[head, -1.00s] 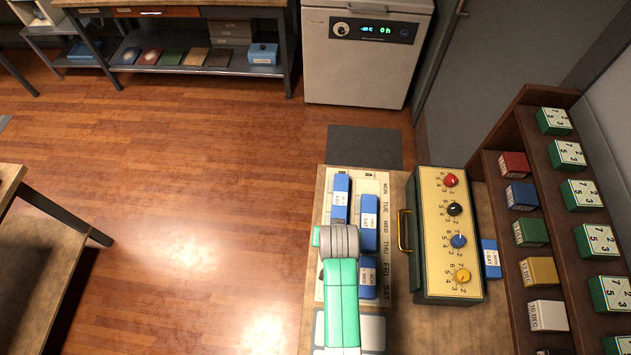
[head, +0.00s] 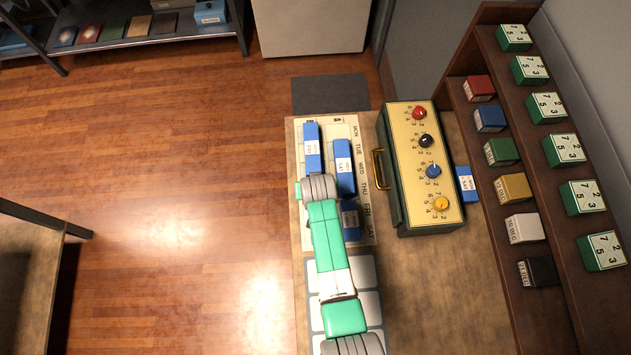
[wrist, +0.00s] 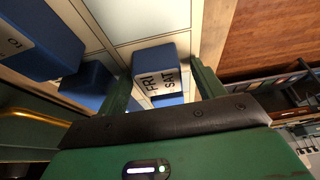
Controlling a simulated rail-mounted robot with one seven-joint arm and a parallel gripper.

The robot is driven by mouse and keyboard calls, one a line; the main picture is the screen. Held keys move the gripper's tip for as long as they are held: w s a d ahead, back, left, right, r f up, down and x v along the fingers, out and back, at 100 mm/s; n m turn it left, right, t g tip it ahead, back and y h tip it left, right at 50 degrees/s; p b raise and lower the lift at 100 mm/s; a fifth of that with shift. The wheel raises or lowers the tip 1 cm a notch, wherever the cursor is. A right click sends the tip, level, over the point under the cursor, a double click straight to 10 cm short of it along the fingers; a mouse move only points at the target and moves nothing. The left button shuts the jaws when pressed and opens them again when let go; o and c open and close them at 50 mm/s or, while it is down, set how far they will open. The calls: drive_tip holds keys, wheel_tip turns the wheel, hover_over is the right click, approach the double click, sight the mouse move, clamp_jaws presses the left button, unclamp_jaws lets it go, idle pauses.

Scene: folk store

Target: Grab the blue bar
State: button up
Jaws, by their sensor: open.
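Several blue bars lie on a pale weekday board (head: 357,236): a left bar (head: 312,140), a bar to its right (head: 343,178) and a lower bar (head: 350,226) beside my arm. Another blue bar (head: 467,184) sits right of the green knob box (head: 421,165). In the wrist view, my gripper (wrist: 163,66) is open, its green fingers on either side of a blue bar with a FRI/SAT label (wrist: 159,76). This looks like the left bar. I cannot tell whether the fingers touch it. In the head view, my arm hides the fingertips.
The knob box has a brass handle (head: 379,170) facing the board. A brown shelf rack (head: 497,95) with coloured blocks stands at right. Open wood floor (head: 180,180) lies left of the worktable (head: 420,290). More blue bars (wrist: 40,42) lie left in the wrist view.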

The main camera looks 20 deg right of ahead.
drive_tip(key=shift+c, duration=0.5)
drive_tip(key=c, duration=1)
